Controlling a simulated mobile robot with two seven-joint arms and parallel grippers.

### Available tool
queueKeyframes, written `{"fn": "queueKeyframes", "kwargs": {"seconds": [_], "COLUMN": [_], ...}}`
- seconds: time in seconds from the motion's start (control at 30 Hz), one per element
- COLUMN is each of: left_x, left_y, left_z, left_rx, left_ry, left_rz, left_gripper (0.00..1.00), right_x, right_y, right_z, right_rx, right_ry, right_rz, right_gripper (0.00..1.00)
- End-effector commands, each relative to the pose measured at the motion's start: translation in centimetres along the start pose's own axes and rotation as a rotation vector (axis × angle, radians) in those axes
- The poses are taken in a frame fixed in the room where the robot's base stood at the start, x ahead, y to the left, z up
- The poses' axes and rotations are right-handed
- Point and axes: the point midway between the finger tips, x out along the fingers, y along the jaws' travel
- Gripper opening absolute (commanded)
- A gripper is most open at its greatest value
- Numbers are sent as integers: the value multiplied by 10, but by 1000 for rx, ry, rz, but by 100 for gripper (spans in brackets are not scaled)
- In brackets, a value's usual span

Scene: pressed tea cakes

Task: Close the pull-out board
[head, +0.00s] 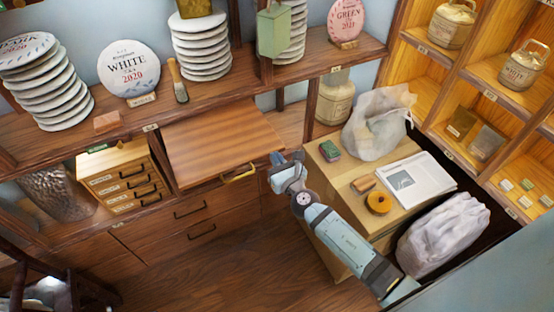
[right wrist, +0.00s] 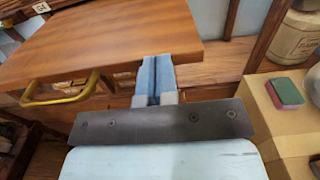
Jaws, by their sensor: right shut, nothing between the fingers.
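The pull-out board (head: 222,140) is a brown wooden slab that sticks out from the shelf unit. It also shows in the right wrist view (right wrist: 110,40). A brass handle (head: 238,173) sits on its front edge, and it shows at the left in the right wrist view (right wrist: 60,92). My right gripper (head: 278,160) is at the board's front right corner, to the right of the handle. Its fingers (right wrist: 156,72) are shut with nothing between them and point at the front edge. I cannot tell whether they touch it. My left gripper is not in view.
A small drawer chest (head: 122,180) stands left of the board. A wooden crate-like table (head: 333,180) with a plastic bag (head: 376,122), a paper (head: 415,180) and a yellow tape roll (head: 378,202) stands close on the right. Stacked tea cakes (head: 203,48) fill the shelf above.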

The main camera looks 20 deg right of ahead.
Motion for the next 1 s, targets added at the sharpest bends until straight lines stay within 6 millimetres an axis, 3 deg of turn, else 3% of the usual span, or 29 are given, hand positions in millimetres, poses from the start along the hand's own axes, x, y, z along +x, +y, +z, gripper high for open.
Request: {"fn": "queueKeyframes", "kwargs": {"seconds": [0.23, 0.7, 1.0], "left_x": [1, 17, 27], "left_y": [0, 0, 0], "left_z": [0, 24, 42], "left_rx": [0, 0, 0], "left_ry": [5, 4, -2], "left_rz": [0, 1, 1], "left_gripper": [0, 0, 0], "right_x": [30, 158, 206], "right_y": [0, 0, 0], "right_z": [1, -2, -1], "right_rx": [1, -1, -1], "right_ry": [-3, -3, -1], "right_rz": [0, 0, 0], "right_gripper": [0, 0, 0]}}
